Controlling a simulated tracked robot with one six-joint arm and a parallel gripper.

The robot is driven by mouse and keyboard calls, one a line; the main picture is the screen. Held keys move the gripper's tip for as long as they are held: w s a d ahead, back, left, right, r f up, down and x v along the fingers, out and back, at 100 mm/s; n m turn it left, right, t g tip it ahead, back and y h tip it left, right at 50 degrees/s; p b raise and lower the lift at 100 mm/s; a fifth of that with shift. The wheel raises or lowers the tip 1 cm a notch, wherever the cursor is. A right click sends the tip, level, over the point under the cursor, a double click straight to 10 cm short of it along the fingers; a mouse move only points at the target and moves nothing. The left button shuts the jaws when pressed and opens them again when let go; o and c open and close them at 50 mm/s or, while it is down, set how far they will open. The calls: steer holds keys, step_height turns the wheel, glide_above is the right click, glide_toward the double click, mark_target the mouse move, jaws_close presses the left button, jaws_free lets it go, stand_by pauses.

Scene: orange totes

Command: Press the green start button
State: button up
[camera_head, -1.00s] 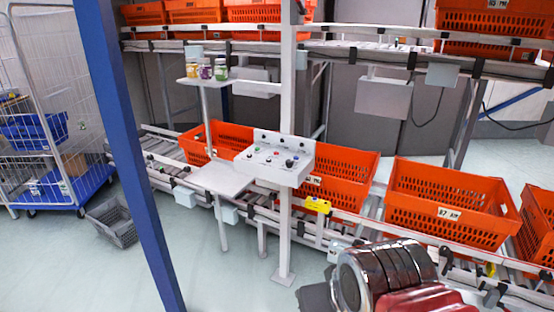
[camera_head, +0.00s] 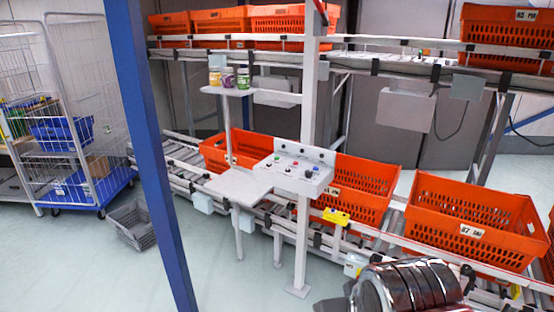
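A white control panel box (camera_head: 291,181) is fixed to a pale upright post in the middle of the view. Its sloped top carries several small buttons and knobs. My gripper's fingers are not in view.
A blue post (camera_head: 150,150) stands at left. Orange totes (camera_head: 470,225) line the roller conveyor behind the panel. A white side table (camera_head: 238,186) adjoins the panel's left. A shelf holds small jars (camera_head: 228,78). A grey crate (camera_head: 132,224) lies on the floor. Front floor is clear.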

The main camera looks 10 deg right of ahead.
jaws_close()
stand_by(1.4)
